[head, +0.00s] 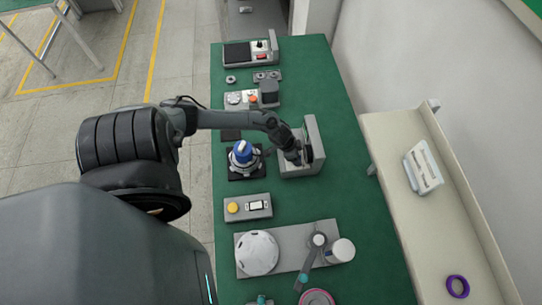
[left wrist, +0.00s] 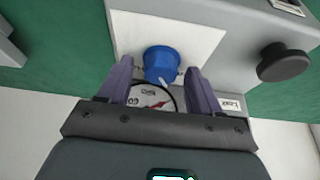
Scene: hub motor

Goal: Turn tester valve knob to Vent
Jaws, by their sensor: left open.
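The tester (head: 313,135) is a grey box with an upright panel, standing near the middle of the green bench in the head view. In the left wrist view, its blue valve knob (left wrist: 161,62) has a white pointer slanting down and right. A gauge (left wrist: 150,98) with a red needle is partly covered by my gripper. My left gripper (left wrist: 158,72) is open, with one purple finger on each side of the knob. I cannot tell whether the fingers touch it. In the head view the left gripper (head: 292,156) is at the tester and the knob is hidden. My right gripper is not in view.
A dark round knob (left wrist: 284,63) is right of the blue knob. The hub motor fixture with a blue top (head: 243,152) stands left of the tester. A box with a yellow button (head: 233,207) is nearer. A shelf (head: 390,135) runs along the right.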

